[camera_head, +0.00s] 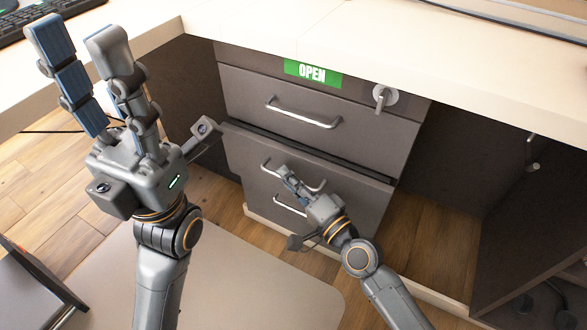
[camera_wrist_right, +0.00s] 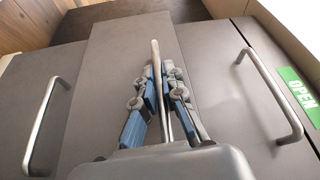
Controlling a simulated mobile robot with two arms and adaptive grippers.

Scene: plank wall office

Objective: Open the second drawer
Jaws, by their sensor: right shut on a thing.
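A grey drawer unit stands under the desk. The second drawer (camera_head: 345,183) is the middle one; its front stands a little out from the unit, with a dark gap along its top edge. My right gripper (camera_head: 284,172) is shut on the second drawer's handle (camera_head: 270,166), a metal bar. In the right wrist view the gripper's fingers (camera_wrist_right: 162,85) close around this handle (camera_wrist_right: 155,55), and the drawer front (camera_wrist_right: 105,65) lies behind. My left gripper (camera_head: 78,42) is raised at the left, fingers pointing up and apart, empty.
The top drawer (camera_head: 245,92) is closed, with a green OPEN label (camera_head: 312,73) above it and a key lock (camera_head: 385,95) beside it. The lower drawer's handle (camera_head: 290,206) is close below my right gripper. The desk top (camera_head: 400,50) overhangs. A keyboard (camera_head: 40,14) lies at upper left.

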